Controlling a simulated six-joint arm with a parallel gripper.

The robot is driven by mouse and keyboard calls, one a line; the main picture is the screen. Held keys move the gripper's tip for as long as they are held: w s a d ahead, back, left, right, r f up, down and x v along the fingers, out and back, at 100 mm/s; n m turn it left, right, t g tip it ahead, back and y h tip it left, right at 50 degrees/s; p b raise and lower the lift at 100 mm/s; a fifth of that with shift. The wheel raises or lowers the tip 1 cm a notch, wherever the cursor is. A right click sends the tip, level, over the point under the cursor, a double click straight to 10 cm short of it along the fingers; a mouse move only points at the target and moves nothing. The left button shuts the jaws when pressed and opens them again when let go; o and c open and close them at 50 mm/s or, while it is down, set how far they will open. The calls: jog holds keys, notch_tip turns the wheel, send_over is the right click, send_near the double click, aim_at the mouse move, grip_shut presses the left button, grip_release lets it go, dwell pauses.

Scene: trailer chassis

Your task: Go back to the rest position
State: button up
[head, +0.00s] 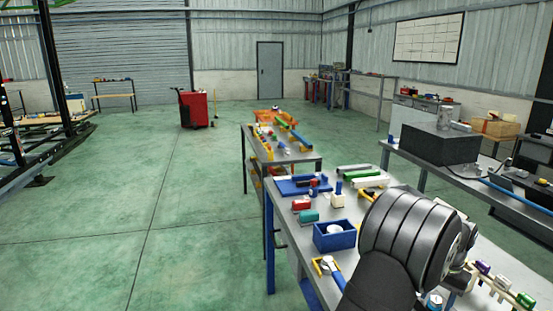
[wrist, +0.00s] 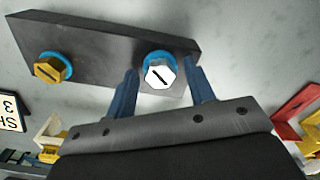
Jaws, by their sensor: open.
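In the wrist view my gripper (wrist: 161,68) is open, with its two blue fingers apart. A white hex-headed bolt (wrist: 160,75) with a dark slot and a blue collar shows between the fingertips. I cannot tell whether the fingers touch it. The bolt sits at a dark grey block (wrist: 110,45), which also carries a yellow hex bolt (wrist: 53,69) with a blue collar at the left. In the head view my dark arm covers part of the workbench at lower right, and my fingers cannot be made out there.
The workbench (head: 285,213) holds a blue box (head: 334,236), a red block (head: 301,204), a teal block (head: 309,216) and a blue tray (head: 296,187). Small coloured parts (head: 500,284) stand right of my arm. A red cabinet (head: 194,109) stands behind. Green floor at left is clear.

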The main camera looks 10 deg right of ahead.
jog(key=shift+m, duration=1.1)
